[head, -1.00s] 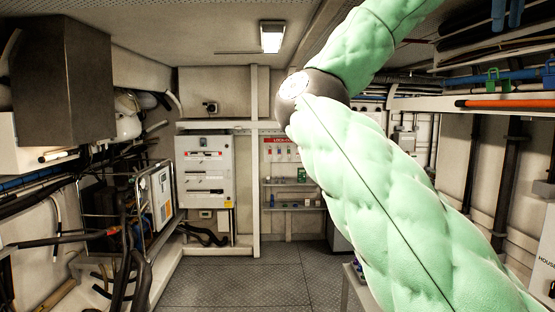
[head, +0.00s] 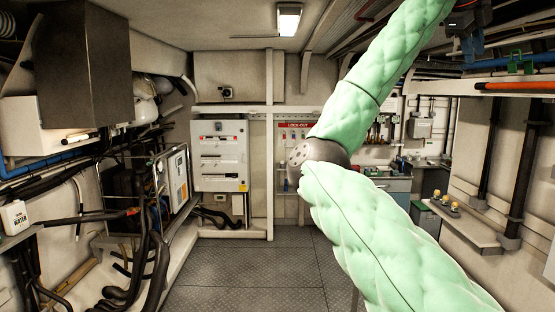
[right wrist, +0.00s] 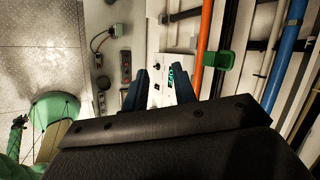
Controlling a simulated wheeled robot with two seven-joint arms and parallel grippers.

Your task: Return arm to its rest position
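My right arm, in a pale green padded sleeve (head: 385,235), rises from the bottom right to a grey elbow joint (head: 318,160), then slants up to the top right. My right gripper (head: 472,42) is high there, small and partly cut off, near the overhead pipes. In the right wrist view its two dark blue fingers (right wrist: 160,78) stand apart. A white box with green lettering (right wrist: 168,92) shows behind the gap; I see nothing gripped. My left gripper is not in view.
An orange pipe (head: 515,86) and a blue pipe (head: 505,63) run close by at the upper right. A wall shelf (head: 465,225) is right of the arm. A white cabinet (head: 220,155) stands at the back. The middle floor (head: 250,270) is clear.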

